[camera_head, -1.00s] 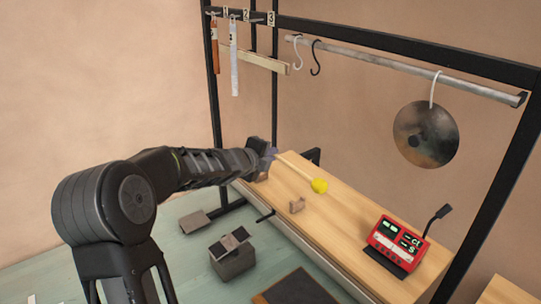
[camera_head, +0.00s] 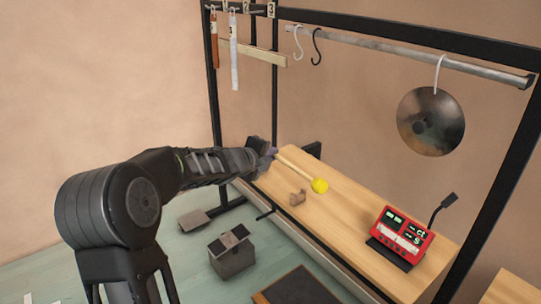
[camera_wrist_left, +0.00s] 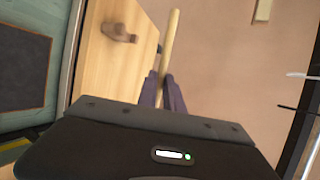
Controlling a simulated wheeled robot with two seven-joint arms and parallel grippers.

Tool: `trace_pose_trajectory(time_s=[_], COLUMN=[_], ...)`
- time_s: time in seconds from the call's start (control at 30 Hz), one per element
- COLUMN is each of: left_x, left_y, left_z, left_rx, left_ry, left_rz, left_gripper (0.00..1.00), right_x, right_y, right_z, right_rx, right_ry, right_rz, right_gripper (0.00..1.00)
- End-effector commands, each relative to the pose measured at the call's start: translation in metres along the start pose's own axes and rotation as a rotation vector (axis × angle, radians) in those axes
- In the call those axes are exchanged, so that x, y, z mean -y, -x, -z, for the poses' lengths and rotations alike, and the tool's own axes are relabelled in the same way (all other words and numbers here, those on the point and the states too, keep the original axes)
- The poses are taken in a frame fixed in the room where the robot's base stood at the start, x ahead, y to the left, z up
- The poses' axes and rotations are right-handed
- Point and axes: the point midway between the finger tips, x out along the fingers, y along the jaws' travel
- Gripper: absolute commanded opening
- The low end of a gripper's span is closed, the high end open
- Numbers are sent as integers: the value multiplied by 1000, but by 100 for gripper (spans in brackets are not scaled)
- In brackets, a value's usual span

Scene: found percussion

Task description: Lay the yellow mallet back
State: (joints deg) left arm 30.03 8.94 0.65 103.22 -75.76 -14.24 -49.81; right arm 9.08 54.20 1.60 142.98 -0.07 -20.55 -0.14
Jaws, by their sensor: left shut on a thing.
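The yellow mallet has a round yellow head (camera_head: 320,186) and a pale wooden handle (camera_head: 292,167). My left gripper (camera_head: 270,152) is shut on the handle and holds it above the far left part of the wooden table. In the left wrist view the handle (camera_wrist_left: 170,45) runs up from between the dark fingers (camera_wrist_left: 164,92); the head is out of that view. A small wooden rest (camera_head: 298,197) stands on the table, nearer than the mallet. It also shows in the wrist view (camera_wrist_left: 120,33). My right gripper is not in view.
A red device (camera_head: 400,239) with a display stands on the right of the wooden table (camera_head: 352,208). A dark metal disc (camera_head: 431,121) hangs from a rail (camera_head: 420,59) at right, with empty hooks (camera_head: 317,47) to the left. A grey pedal box (camera_head: 231,254) is on the floor.

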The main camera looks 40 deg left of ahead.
Motion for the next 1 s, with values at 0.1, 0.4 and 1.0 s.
trace_pose_trajectory(time_s=[0.1,0.4,1.0], left_x=[-8,-36,-58], left_y=[-3,-15,-24], left_z=[2,7,10], left_rx=[-1,-1,-1], left_ry=[0,0,0], left_rz=[0,0,0], left_gripper=[0,0,0], right_x=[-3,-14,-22], right_y=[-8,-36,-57], right_z=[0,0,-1], right_rx=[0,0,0], right_ry=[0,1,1], right_rz=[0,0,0], right_gripper=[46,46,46])
